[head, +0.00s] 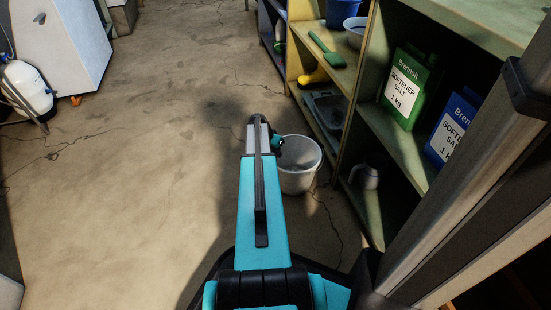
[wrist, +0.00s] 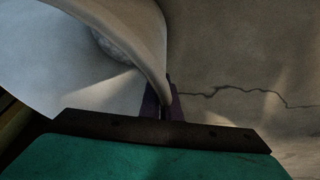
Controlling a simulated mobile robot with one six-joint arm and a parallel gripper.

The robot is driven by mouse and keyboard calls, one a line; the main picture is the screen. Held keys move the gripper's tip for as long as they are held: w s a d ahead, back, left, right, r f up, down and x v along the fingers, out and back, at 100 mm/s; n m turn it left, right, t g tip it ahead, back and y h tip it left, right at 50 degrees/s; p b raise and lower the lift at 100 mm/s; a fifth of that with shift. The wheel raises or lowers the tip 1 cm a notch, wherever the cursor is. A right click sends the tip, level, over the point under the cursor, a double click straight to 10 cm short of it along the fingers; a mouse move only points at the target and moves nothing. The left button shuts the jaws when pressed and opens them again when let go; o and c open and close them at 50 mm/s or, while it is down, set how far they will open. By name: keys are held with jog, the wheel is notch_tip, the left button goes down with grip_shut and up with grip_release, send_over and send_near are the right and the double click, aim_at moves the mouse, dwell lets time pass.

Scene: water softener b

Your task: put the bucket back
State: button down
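The white bucket (head: 299,178) stands upright, or nearly so, at the foot of the shelf, just right of my arm's end. In the wrist view its pale wall (wrist: 60,60) and curved rim fill the upper left. My gripper (head: 280,141) is at the bucket's upper left rim. In the wrist view its dark fingers (wrist: 160,100) are close together on either side of the rim wall, so it looks shut on it. Whether the bucket touches the floor is hard to tell. Something pale and rough shows inside the bucket.
Shelves (head: 395,135) stand on the right, with a green salt package (head: 408,88), a blue salt package (head: 455,125) and a green brush (head: 326,50). A small jug (head: 366,177) sits low inside. A white tank (head: 28,88) is at far left. The cracked floor between is clear.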

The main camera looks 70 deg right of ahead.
jog(key=shift+f, duration=0.35)
jog(key=c, duration=2)
grip_release()
jog(key=shift+f, duration=0.1)
jog(key=p+v, duration=0.5)
jog(key=v, duration=0.7)
